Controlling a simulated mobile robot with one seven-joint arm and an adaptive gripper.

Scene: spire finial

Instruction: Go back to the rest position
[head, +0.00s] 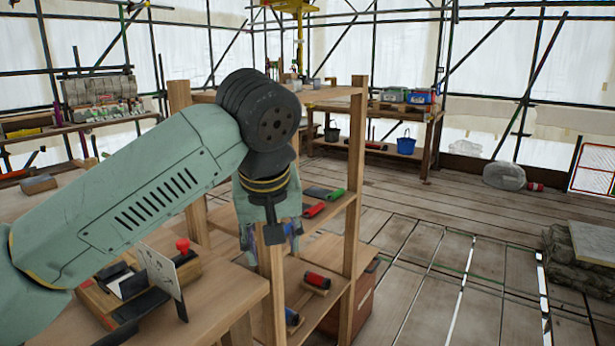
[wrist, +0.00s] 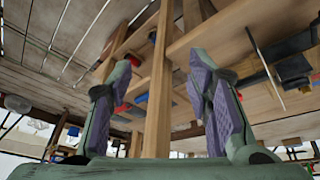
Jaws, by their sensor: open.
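My gripper (head: 268,246) hangs from my pale green arm in the middle of the head view, in front of a wooden shelf unit (head: 355,170). In the wrist view my gripper (wrist: 150,72) shows two green fingers with purple pads, spread wide apart. Nothing is held between them. A wooden post (wrist: 157,90) of the shelf unit shows in the gap between the fingers; I cannot tell how far beyond them it is. The wrist view is tilted.
A workbench (head: 235,285) at front left bears a wooden box with a red knob (head: 183,245) and a white card (head: 160,272). A blue bucket (head: 406,145) stands at the back. The plank floor (head: 430,240) at right is largely clear.

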